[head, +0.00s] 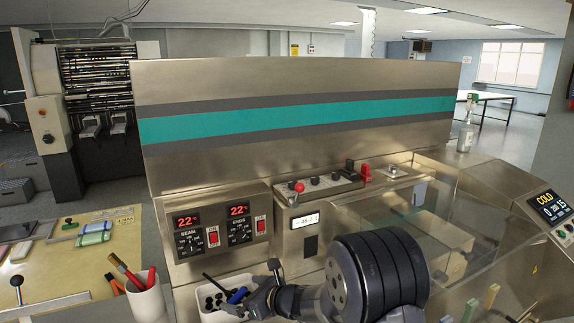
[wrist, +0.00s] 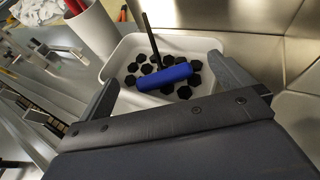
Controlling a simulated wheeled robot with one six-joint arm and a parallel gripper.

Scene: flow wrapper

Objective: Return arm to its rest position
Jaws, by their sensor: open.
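My gripper (head: 262,290) is at the lower middle of the head view, over a small white bin (head: 217,310) at the front of the steel machine. In the wrist view my gripper (wrist: 178,78) is open, its two dark fingers apart on either side of the bin's contents. The white bin (wrist: 209,44) holds several black knobs or caps (wrist: 134,80) and a tool with a blue handle (wrist: 165,77) and a dark shaft. The blue handle lies between the fingers in the picture; I cannot tell how far below them it is.
The steel flow wrapper (head: 290,150) stands close ahead, with SEAM and ENDS temperature panels (head: 217,222) and a red-knobbed lever (head: 297,190). A white cup with red-handled tools (head: 146,298) stands left of the bin. A clear cover (head: 410,235) and COLD display (head: 551,206) are at right.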

